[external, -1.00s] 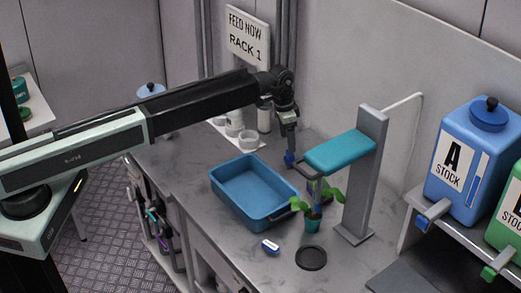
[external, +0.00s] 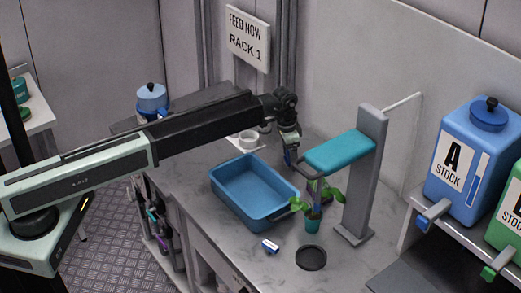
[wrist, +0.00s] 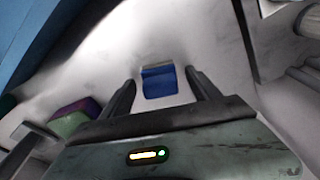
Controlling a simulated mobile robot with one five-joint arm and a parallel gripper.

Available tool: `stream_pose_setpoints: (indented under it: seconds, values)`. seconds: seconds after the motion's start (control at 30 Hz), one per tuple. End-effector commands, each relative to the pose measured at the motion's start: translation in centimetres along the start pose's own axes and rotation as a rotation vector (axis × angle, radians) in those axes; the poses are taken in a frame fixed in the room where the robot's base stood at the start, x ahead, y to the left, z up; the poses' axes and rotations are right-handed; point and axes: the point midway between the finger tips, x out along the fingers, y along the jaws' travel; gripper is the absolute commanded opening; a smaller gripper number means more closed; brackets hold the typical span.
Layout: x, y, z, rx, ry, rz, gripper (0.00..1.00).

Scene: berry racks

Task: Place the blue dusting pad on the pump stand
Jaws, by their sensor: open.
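A small blue block (wrist: 160,83), seemingly the dusting pad, lies on the pale counter in the wrist view, between and just ahead of my gripper's fingertips (wrist: 163,84). Gaps show on both sides of it. My gripper is open; in the external view it (external: 290,158) is low over the counter behind the blue tray, and the pad is mostly hidden there. A grey post (external: 367,180) with a teal arm (external: 340,151) stands to the right. A black round disc (external: 311,257) lies on the counter. I cannot tell which is the pump stand.
A blue tray (external: 228,205) is left of my gripper. A potted plant (external: 313,225) and a small blue-and-white item (external: 270,246) stand in front. The teal arm is close on my gripper's right.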

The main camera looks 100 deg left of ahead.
Motion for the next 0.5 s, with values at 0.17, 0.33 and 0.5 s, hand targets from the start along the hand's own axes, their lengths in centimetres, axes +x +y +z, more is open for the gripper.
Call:
stream_pose_setpoints:
  seconds: [0.17, 0.33, 0.5]
  values:
    - [-0.09, 0.01, 0.00, 0.000, 0.000, 0.000, 0.29]
    - [-0.09, 0.01, 0.00, 0.000, 0.000, 0.000, 0.00]
    - [-0.24, 0.00, -0.02, 0.000, 0.000, 0.000, 0.00]
